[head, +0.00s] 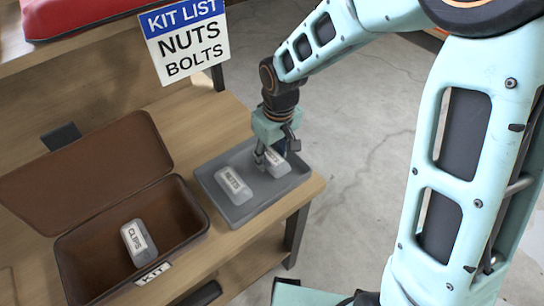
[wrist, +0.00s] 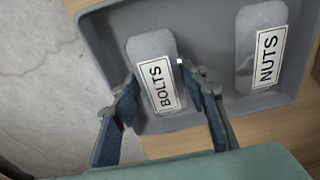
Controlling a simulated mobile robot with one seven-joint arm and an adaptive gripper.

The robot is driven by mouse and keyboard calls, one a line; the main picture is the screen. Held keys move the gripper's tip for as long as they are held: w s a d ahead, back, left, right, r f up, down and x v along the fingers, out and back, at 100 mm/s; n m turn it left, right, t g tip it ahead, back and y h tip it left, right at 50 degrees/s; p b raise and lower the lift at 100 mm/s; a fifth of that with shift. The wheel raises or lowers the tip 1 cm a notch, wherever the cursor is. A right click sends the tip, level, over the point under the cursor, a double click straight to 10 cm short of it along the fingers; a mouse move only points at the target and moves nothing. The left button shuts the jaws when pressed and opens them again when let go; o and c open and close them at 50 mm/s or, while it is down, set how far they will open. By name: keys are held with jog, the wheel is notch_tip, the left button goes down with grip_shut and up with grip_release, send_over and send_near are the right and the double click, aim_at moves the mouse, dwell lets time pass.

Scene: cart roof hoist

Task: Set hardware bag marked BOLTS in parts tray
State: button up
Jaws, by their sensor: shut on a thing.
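The hardware bag marked BOLTS (wrist: 152,50) is a small grey bag with a white label, in the grey parts tray (wrist: 215,112). My gripper (wrist: 158,78) is shut on it, one finger at each side. In the head view my gripper (head: 268,155) reaches down into the right part of the tray (head: 240,214), and the BOLTS bag (head: 277,160) shows partly behind the fingers. The bag marked NUTS (head: 233,185) lies in the same tray to its left; it also shows in the wrist view (wrist: 262,45). I cannot tell whether the BOLTS bag touches the tray floor.
A brown open case (head: 190,238) with a KIT tag holds a bag marked CLIPS (head: 139,240), left of the tray. A KIT LIST sign (head: 187,45) reading NUTS and BOLTS hangs behind. The wooden bench (head: 212,112) ends just right of the tray.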

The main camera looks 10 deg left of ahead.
aim_at(276, 159)
jog(key=shift+f, duration=0.15)
jog(key=o, duration=1.2)
jog(key=r, duration=0.4)
jog(key=r+p, duration=0.1)
jog(key=r, duration=0.3)
jog(key=s+d+r+p, duration=0.1)
jog(key=r, duration=0.3)
jog(key=shift+r, duration=0.15)
jog(key=shift+d, duration=0.1)
